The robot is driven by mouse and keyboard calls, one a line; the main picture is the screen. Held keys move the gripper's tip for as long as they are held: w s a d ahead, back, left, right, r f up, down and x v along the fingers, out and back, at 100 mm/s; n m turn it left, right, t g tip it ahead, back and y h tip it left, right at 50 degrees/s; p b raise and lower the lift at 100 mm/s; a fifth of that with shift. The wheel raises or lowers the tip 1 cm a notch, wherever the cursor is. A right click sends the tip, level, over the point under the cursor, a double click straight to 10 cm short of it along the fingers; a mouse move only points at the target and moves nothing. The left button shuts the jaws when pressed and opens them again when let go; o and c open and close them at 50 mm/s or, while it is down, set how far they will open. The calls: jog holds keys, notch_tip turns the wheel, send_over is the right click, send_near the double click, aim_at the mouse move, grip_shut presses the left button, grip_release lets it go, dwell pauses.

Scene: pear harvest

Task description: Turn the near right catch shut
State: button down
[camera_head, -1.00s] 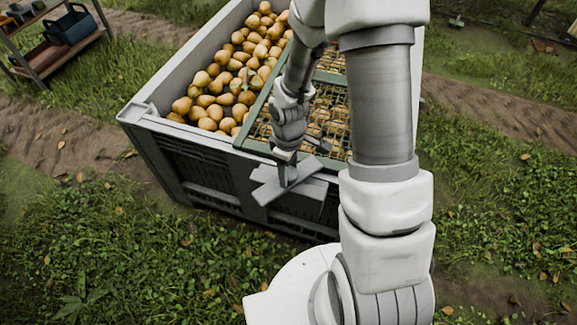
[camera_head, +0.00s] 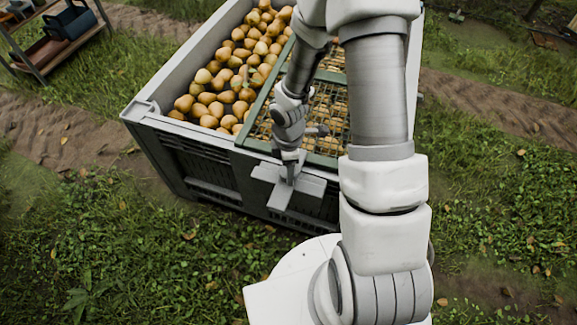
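The near right catch (camera_head: 306,186) is a pale grey piece at the front wall of the crate, just below the rim. One part lies along the wall, and a lever-like arm (camera_head: 278,200) points down toward the ground and slightly left. My gripper (camera_head: 290,178) points down at the catch, with its fingertips at or touching the spot where the two parts meet. The fingers are small and overlap in this view, so their opening and any grasp cannot be made out. The green-framed mesh lid (camera_head: 262,147) lies over the right part of the crate, partly hidden by my arm.
The large grey crate (camera_head: 137,112) holds many pears (camera_head: 215,95), uncovered on the left. My upper arm hides the crate's right side. A wooden rack (camera_head: 88,38) with a dark blue bin (camera_head: 70,24) stands at the upper left.

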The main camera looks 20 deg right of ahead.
dwell(0.4)
jog(key=shift+c, duration=0.6)
grip_release()
notch_tip(320, 180, up, 17)
jog(key=p, duration=0.7)
jog(key=shift+r, duration=0.2)
jog(key=s+d+r+m+t+h+p, duration=0.1)
jog(key=s+r+m+t+h+p, duration=0.2)
jog(key=r+m, duration=1.1)
jog(key=s+r+m+t+y+p, duration=0.1)
jog(key=s+r, duration=0.4)
jog(key=r, duration=0.3)
jog(key=s+r+m+t+y+p, duration=0.1)
jog(key=s+r+y+p, duration=0.1)
jog(key=s+r, duration=0.3)
notch_tip(320, 180, up, 4)
jog(key=shift+a+r+t, duration=0.1)
jog(key=shift+a+t, duration=0.2)
jog(key=shift+a, duration=0.05)
